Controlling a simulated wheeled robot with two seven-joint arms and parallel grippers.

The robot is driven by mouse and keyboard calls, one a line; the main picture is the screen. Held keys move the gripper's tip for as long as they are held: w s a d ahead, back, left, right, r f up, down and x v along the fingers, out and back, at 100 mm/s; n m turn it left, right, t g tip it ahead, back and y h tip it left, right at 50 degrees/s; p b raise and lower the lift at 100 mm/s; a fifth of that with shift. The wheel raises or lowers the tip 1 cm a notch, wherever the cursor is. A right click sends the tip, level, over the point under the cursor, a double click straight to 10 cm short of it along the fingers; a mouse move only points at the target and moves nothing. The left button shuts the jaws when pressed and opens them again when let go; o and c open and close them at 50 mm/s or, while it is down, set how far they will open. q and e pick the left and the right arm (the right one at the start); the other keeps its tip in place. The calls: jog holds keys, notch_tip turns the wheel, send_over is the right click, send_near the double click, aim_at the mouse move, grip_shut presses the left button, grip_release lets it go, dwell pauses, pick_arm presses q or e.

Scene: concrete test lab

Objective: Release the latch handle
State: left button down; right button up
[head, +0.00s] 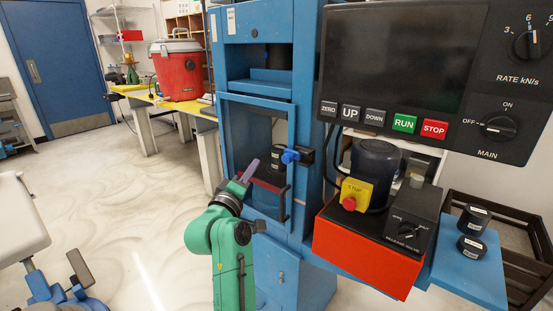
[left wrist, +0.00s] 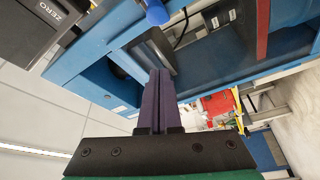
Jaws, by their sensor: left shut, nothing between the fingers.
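My left gripper (head: 252,166) has purple fingers and is shut and empty. It is in front of the door, left of and slightly below the handle in the head view, apart from it. The fingers also show in the left wrist view (left wrist: 160,75), pointing toward the door frame. My right gripper is out of view.
A control panel (head: 430,60) overhangs the right. Below it stand a red box (head: 360,250) with a yellow stop button (head: 356,194) and a blue shelf (head: 465,270) with black cylinders. Open concrete floor (head: 130,190) lies left, before a yellow table (head: 140,98) with a red bucket (head: 177,75).

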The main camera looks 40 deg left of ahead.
aim_at(289, 156)
pick_arm(q)
jog(key=shift+w, duration=0.1)
jog(key=p+x, duration=0.3)
jog(key=x, duration=0.7)
jog(key=d, duration=0.1)
jog(key=d+f, duration=0.1)
jog(key=d, duration=0.1)
jog(key=shift+d+f+p, duration=0.4)
jog(key=shift+a, duration=0.1)
jog(key=shift+f, duration=0.1)
